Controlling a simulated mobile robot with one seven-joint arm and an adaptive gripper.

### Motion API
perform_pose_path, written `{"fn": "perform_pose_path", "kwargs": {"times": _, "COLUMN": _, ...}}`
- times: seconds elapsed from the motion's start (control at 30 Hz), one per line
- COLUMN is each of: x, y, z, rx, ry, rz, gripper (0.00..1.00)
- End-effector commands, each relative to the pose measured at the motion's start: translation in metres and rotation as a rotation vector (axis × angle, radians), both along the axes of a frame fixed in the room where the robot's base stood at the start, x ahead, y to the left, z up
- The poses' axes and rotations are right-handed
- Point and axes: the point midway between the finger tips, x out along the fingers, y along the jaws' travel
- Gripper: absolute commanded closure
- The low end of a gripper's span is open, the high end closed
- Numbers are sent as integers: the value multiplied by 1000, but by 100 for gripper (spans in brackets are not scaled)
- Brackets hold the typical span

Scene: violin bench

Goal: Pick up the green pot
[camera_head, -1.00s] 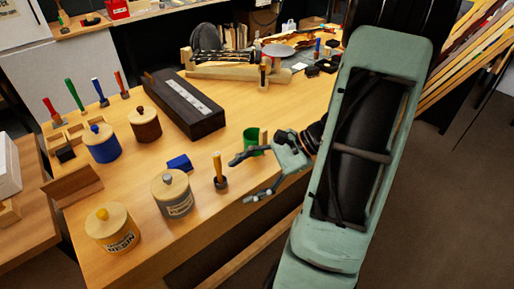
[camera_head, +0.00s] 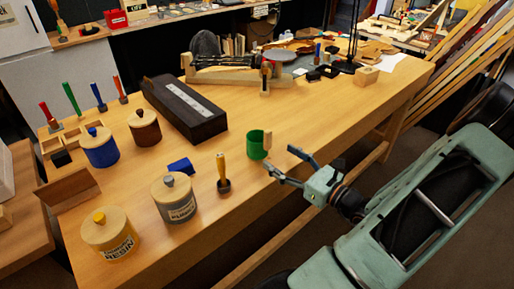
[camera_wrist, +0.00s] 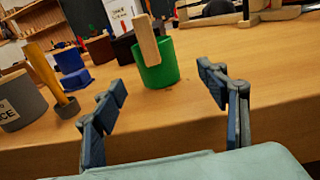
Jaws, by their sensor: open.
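The green pot (camera_head: 256,147) stands upright on the wooden bench near its front edge. A flat light-wood piece (camera_head: 267,143) shows at its right side in the head view. In the wrist view the green pot (camera_wrist: 158,68) is straight ahead, with the wood piece (camera_wrist: 146,40) in front of its upper part and rising above the rim. My gripper (camera_head: 281,163) is open and empty, just in front of and to the right of the pot. In the wrist view my open fingers (camera_wrist: 163,85) spread either side of the pot, which lies beyond their tips, apart from them.
A chisel-like tool with a yellow handle (camera_head: 222,170) stands left of the pot. A long dark box (camera_head: 185,109) lies behind. The bench right of the pot is clear.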

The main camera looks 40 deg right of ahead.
Motion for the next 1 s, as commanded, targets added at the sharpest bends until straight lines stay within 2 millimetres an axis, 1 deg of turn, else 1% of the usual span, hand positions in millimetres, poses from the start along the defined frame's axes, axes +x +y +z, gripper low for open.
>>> {"fn": "perform_pose_path", "kwargs": {"times": 0.03, "x": 10, "y": 3, "z": 0, "rx": -1, "ry": -1, "rz": 6, "gripper": 33}}
{"fn": "perform_pose_path", "kwargs": {"times": 0.1, "x": 20, "y": 4, "z": 0, "rx": -2, "ry": -1, "rz": 5, "gripper": 33}}
{"fn": "perform_pose_path", "kwargs": {"times": 0.2, "x": 32, "y": 5, "z": 0, "rx": -2, "ry": 1, "rz": 5, "gripper": 33}}
{"fn": "perform_pose_path", "kwargs": {"times": 0.37, "x": 42, "y": 7, "z": 1, "rx": -1, "ry": 1, "rz": 4, "gripper": 33}}
{"fn": "perform_pose_path", "kwargs": {"times": 0.57, "x": 71, "y": 17, "z": 6, "rx": -2, "ry": 0, "rz": 7, "gripper": 33}}
{"fn": "perform_pose_path", "kwargs": {"times": 0.63, "x": 80, "y": 17, "z": 5, "rx": -2, "ry": 1, "rz": 6, "gripper": 33}}
{"fn": "perform_pose_path", "kwargs": {"times": 0.77, "x": 88, "y": 18, "z": 6, "rx": -2, "ry": 2, "rz": 4, "gripper": 33}}
{"fn": "perform_pose_path", "kwargs": {"times": 0.97, "x": 88, "y": 18, "z": 6, "rx": -2, "ry": 3, "rz": 4, "gripper": 33}}
{"fn": "perform_pose_path", "kwargs": {"times": 1.0, "x": 88, "y": 18, "z": 6, "rx": -2, "ry": 3, "rz": 4, "gripper": 36}}
